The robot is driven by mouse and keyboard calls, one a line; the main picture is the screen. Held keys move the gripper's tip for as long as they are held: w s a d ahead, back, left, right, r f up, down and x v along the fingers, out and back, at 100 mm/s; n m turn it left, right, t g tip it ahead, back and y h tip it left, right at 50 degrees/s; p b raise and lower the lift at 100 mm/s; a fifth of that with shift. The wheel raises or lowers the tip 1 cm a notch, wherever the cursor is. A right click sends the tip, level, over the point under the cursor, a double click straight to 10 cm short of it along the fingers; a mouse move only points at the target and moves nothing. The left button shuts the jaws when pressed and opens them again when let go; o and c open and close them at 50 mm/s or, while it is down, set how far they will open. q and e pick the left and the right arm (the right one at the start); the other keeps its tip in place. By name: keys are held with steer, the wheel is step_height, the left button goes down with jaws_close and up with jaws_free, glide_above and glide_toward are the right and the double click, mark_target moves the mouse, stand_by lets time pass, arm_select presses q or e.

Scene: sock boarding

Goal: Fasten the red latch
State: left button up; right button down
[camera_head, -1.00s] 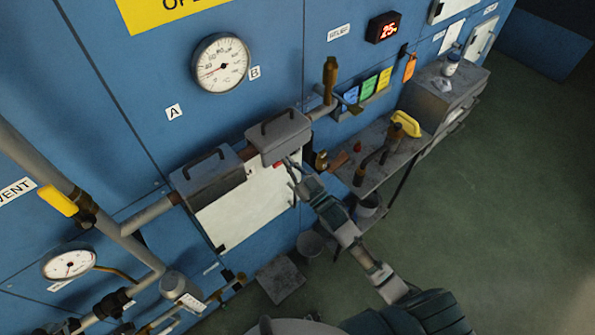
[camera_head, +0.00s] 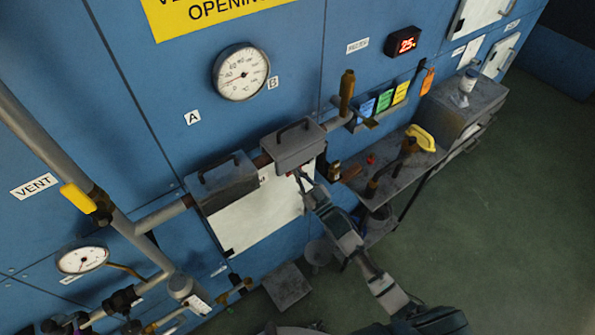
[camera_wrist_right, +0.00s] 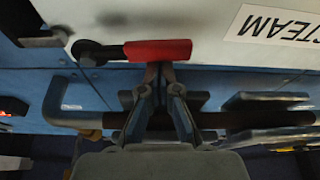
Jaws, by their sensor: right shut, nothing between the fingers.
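In the head view my right gripper (camera_head: 301,178) is just below the right grey cover (camera_head: 295,157), beside the white panel (camera_head: 250,215). The latch is hard to make out there. My left gripper is not in view.
A second grey handled cover (camera_head: 225,190) sits left of the first. A pipe with a yellow lever (camera_head: 77,197) runs at the left. A shelf with a yellow-handled tool (camera_head: 422,138) stands at the right. Green floor is open at the lower right.

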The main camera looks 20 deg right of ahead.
steer(key=w+d+f+n+g+y, duration=0.1)
steer(key=d+f+n+g, duration=0.1)
steer(key=n, duration=0.8)
steer(key=d+f+n+g+y+b, duration=0.1)
steer(key=f+n+g, duration=0.3)
steer(key=n, duration=0.6)
steer(key=shift+w+d+f+n+y, duration=0.4)
steer(key=shift+d+f+y, duration=0.1)
steer(key=shift+d+f, duration=0.4)
